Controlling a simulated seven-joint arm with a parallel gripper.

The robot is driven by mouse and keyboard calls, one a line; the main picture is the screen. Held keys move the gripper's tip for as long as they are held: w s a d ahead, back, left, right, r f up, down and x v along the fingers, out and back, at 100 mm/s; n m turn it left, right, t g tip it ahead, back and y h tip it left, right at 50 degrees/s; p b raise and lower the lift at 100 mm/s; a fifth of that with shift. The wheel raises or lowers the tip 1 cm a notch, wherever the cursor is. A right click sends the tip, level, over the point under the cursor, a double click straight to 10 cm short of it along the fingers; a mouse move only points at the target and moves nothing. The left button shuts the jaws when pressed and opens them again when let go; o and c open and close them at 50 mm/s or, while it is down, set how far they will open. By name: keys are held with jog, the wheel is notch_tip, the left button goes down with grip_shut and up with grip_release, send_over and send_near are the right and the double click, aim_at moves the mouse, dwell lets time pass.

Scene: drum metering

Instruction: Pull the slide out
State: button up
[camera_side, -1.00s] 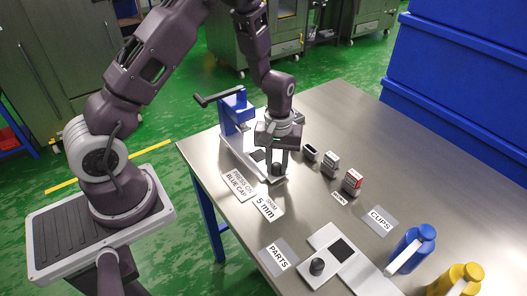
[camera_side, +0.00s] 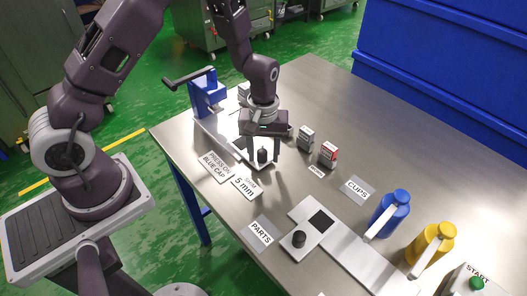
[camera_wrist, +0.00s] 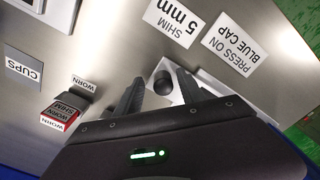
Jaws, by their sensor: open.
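A dark upright knob (camera_side: 262,156) stands at the front end of the pale slide (camera_side: 248,155) of the blue hand press (camera_side: 207,92). In the wrist view the knob (camera_wrist: 163,83) shows between the two dark fingers, near their tips, with a gap on the left side. My gripper (camera_side: 265,148) points down over the front of the slide, fingers apart. The wrist view also shows my gripper (camera_wrist: 158,84) open. I cannot tell whether either finger touches the knob. My gripper hides part of the slide.
Blue (camera_side: 388,212) and yellow (camera_side: 430,245) bottles stand at the front right.

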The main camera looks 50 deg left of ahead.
notch_tip(320, 180, up, 8)
jog(key=shift+f, duration=0.25)
jog(key=s+r+m+t, duration=0.15)
jog(key=s+r, duration=0.25)
jog(key=r, duration=0.4)
jog(key=s+r+m+t, duration=0.1)
jog(key=s+r+m, duration=0.3)
jog(key=r, duration=0.5)
jog(key=s+r+m+t, duration=0.3)
jog(key=s+r, duration=0.1)
jog(key=s, duration=0.9)
jog(key=shift+s+a, duration=0.2)
jog(key=shift+r+m, duration=0.15)
jog(key=shift+m, duration=0.1)
